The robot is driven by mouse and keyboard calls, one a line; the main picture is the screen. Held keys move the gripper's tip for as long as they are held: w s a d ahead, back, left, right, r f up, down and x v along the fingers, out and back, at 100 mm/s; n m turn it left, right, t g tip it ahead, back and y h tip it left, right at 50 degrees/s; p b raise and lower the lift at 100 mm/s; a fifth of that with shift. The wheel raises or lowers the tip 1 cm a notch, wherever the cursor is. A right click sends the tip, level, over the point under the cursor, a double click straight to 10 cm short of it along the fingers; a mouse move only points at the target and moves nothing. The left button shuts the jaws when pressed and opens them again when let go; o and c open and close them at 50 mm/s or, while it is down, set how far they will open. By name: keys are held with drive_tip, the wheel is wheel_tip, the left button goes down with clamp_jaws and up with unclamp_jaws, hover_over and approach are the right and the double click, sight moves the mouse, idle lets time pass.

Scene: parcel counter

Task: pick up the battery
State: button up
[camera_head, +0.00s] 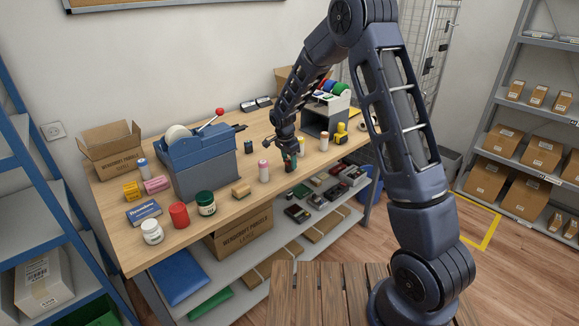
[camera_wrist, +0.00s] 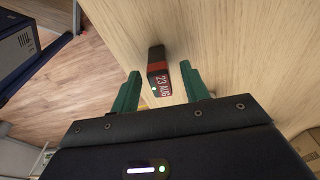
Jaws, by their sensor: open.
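In the wrist view a small dark block (camera_wrist: 157,54) with a red band and white lettering like "23 AUG" stands on the wooden tabletop. I cannot tell from its markings whether it is the battery. My gripper (camera_wrist: 160,74) is open, its green fingers on either side of the block's near end, with a gap on each side. In the head view my gripper (camera_head: 290,158) is low over the front part of the workbench (camera_head: 225,217). The block is mostly hidden there. Another small black object (camera_head: 248,147) stands further back to the left.
A blue-grey machine (camera_head: 198,160) with a red-knobbed lever is further left. A yellow-and-black item (camera_head: 341,133) lies to the right. The bench's front edge is near; a shelf with dark items (camera_head: 299,212) is below.

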drive_tip(key=shift+w+d+f, duration=0.15)
drive_tip(key=shift+f, duration=0.75)
drive_tip(key=c, duration=1)
drive_tip(key=shift+r, duration=0.15)
